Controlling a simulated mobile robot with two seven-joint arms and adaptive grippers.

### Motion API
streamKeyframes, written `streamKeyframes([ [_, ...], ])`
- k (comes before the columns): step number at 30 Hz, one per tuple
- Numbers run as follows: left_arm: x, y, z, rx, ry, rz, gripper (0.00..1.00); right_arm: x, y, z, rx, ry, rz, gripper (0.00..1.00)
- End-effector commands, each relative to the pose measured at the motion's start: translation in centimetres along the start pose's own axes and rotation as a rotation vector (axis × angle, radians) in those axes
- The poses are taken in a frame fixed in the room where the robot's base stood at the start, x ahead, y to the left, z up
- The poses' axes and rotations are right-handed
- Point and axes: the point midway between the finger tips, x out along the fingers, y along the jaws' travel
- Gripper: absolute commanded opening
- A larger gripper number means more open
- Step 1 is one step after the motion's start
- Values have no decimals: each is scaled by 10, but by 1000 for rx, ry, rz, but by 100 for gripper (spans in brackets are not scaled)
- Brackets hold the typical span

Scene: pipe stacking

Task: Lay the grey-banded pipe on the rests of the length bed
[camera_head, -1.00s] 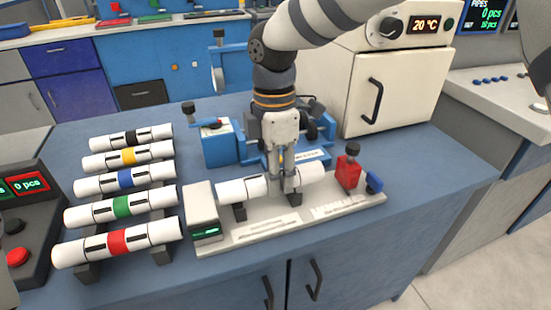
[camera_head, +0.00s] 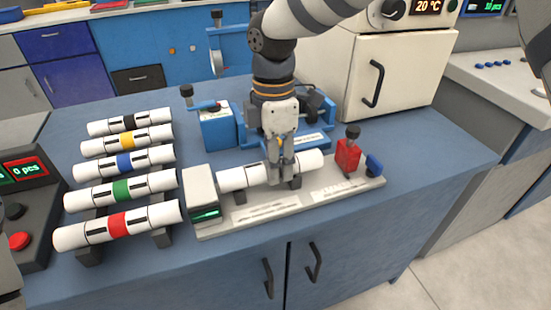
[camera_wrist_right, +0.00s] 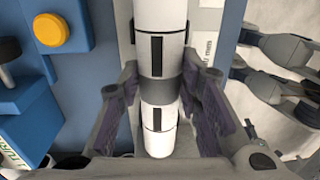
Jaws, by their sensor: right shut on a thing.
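The grey-banded white pipe (camera_head: 243,177) lies lengthwise along the length bed (camera_head: 222,227), over its dark rests. Whether it bears fully on both rests I cannot tell. My right gripper (camera_head: 281,176) comes from above and is shut on the pipe right of its middle, hiding that part in the head view. In the right wrist view the grey band (camera_wrist_right: 160,92) runs between the two fingers of my right gripper (camera_wrist_right: 163,112). My left gripper is in no view.
Several white pipes with coloured bands lie on a rack at the left, the red-banded pipe (camera_head: 118,225) nearest. A red block (camera_head: 347,155) and a blue knob (camera_head: 374,166) stand at the bed's right end. A blue fixture (camera_head: 217,128) stands behind. Bare counter (camera_head: 430,160) lies to the right.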

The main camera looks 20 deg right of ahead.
Motion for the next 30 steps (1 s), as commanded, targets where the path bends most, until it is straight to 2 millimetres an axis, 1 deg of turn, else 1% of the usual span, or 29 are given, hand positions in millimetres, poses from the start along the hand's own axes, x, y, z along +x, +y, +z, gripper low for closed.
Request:
streamKeyframes([
  [14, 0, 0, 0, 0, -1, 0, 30, 7, 0, 0, 0, -1, -1, 2],
  [15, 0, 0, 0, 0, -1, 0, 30, 7, 0, 0, 0, -1, -1, 41],
  [17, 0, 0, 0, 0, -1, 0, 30, 7, 0, 0, 0, -1, -1, 54],
  [26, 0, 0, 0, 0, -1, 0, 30, 6, 0, 0, 0, 0, 0, 55],
  [29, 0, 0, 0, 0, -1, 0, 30, -5, 1, 0, 1, 1, 3, 55],
  [30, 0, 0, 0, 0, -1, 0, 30, -14, 1, 0, 1, 1, 4, 55],
])
